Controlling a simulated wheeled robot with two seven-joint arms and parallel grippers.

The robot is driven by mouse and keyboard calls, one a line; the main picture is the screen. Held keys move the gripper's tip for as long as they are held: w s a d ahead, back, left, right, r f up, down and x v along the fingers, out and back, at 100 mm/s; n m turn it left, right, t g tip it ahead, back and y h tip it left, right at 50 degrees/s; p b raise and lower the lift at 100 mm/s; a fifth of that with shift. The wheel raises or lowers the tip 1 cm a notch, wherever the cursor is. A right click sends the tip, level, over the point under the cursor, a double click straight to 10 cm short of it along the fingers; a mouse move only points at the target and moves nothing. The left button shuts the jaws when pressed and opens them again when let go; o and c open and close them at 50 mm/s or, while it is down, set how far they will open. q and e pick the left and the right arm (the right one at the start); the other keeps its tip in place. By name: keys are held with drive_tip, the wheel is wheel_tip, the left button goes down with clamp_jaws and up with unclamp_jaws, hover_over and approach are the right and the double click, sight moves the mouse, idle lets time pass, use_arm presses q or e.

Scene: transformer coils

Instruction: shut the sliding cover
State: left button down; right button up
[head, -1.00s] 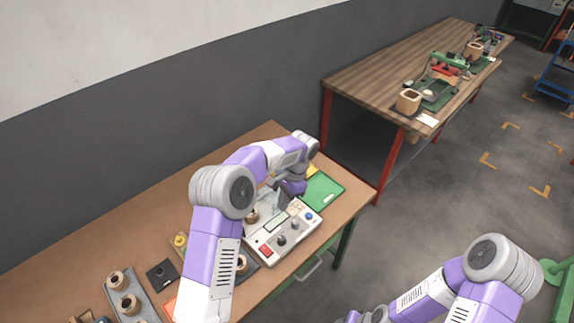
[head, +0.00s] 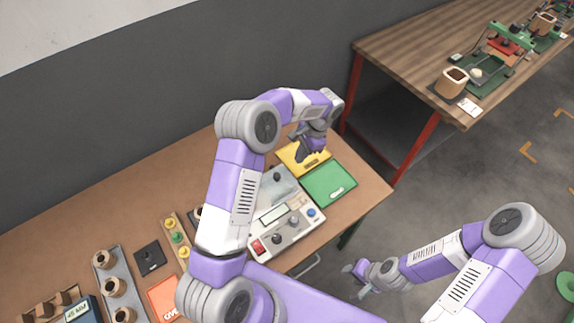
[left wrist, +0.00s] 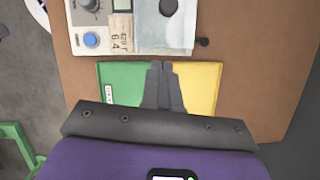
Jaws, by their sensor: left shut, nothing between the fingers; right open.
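The tester box (head: 294,224) sits near the table's front edge, with buttons, knobs and a display. Its sliding cover (head: 281,187) is a grey, see-through panel at the box's rear, with a dark knob (head: 277,177). The cover (left wrist: 178,35) also shows in the left wrist view, cut off at the top, so I cannot tell whether it is fully shut. My left forearm hides the box's left part. My left gripper (head: 302,156) is shut and empty, apart from the cover, above the yellow and green mats. My right gripper (head: 358,281) is open and empty, off the table's front.
The yellow mat (head: 298,165) and green mat (head: 330,187) lie right of the box. A coil tray (head: 128,287), a black pad (head: 150,257) and an orange card (head: 163,299) lie to the left. A second table (head: 400,50) stands behind at right.

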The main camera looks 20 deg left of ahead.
sight(287, 176)
use_arm(q)
drive_tip(key=x, duration=0.4)
drive_tip(key=shift+s+a+r, duration=0.15)
drive_tip(key=shift+s+a, duration=0.6)
drive_tip(key=shift+s, duration=0.1)
drive_tip(key=shift+s+a, duration=0.45)
drive_tip(key=shift+s, duration=0.1)
use_arm(e)
drive_tip(key=shift+w+r, duration=0.1)
drive_tip(key=shift+r, duration=0.2)
